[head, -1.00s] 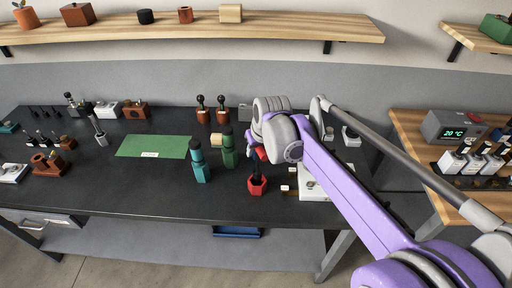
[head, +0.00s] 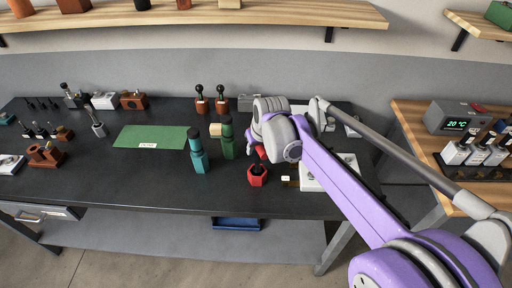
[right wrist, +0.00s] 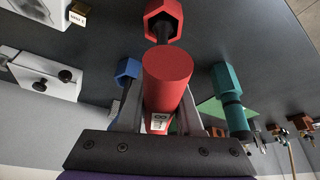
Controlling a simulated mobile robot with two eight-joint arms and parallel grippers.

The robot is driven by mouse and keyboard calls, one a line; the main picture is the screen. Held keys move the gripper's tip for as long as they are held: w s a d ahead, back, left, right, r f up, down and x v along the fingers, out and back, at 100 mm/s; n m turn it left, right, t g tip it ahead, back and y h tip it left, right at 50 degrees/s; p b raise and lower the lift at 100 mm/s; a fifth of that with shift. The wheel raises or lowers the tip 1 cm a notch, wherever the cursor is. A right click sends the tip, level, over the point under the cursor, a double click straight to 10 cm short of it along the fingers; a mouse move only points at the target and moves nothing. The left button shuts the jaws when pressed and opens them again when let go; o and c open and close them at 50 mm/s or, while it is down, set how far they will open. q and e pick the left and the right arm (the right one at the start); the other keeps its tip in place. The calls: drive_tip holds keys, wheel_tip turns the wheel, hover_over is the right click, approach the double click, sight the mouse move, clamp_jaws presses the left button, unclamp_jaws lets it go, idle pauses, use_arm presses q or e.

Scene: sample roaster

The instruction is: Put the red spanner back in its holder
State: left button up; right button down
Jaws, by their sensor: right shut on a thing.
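The red spanner is in my right gripper (right wrist: 160,108), which is shut around its red round handle (right wrist: 168,75). The handle has a white label. In the head view the right gripper (head: 263,145) is mostly behind my arm, with a bit of the red handle (head: 261,152) showing. The red six-sided holder (head: 257,176) stands on the bench just below the handle, its dark opening facing up. In the right wrist view the red holder (right wrist: 164,14) lies beyond the handle, with a dark shaft lined up with its opening. How deep the shaft sits is unclear.
Teal (head: 198,158) and green (head: 227,140) tools stand in holders to the left. A blue holder (right wrist: 127,68) is beside the grip in the wrist view. A white block (right wrist: 38,75) is close by. A green mat (head: 150,138) lies further left.

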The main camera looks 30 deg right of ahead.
sight(262, 147)
drive_tip(key=shift+f, duration=0.15)
drive_tip(key=shift+f+b, duration=0.85)
drive_tip(key=shift+f, duration=0.5)
drive_tip(key=shift+c, duration=2.4)
unclamp_jaws()
drive_tip(key=p+v, duration=0.1)
drive_tip(key=v, duration=1)
drive_tip(key=shift+f, duration=0.1)
